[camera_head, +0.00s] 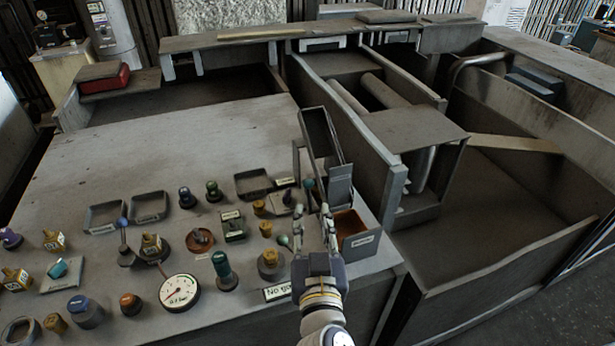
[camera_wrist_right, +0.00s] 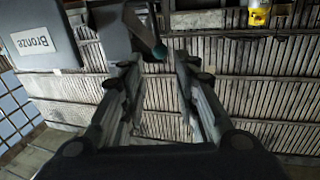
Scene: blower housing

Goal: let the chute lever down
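The chute (camera_head: 318,132) is a dark, steeply tilted trough in a grey frame at the right edge of the bench. A teal-blue ball knob (camera_head: 308,184) by its lower end looks like the chute lever's tip; its arm is mostly hidden. My right gripper (camera_head: 328,211) points toward the chute, just right of and nearer than the knob. In the right wrist view the gripper (camera_wrist_right: 160,68) is open with nothing between its fingers, and a teal knob (camera_wrist_right: 160,52) shows just beyond the fingertips. I cannot tell if they touch. My left gripper is out of view.
An open bin with a brown inside (camera_head: 349,222) stands close right of my gripper; its label (camera_wrist_right: 42,48) reads Bronze. Several knobs, small trays and a gauge (camera_head: 180,292) crowd the bench on the left. The bench's back part is clear.

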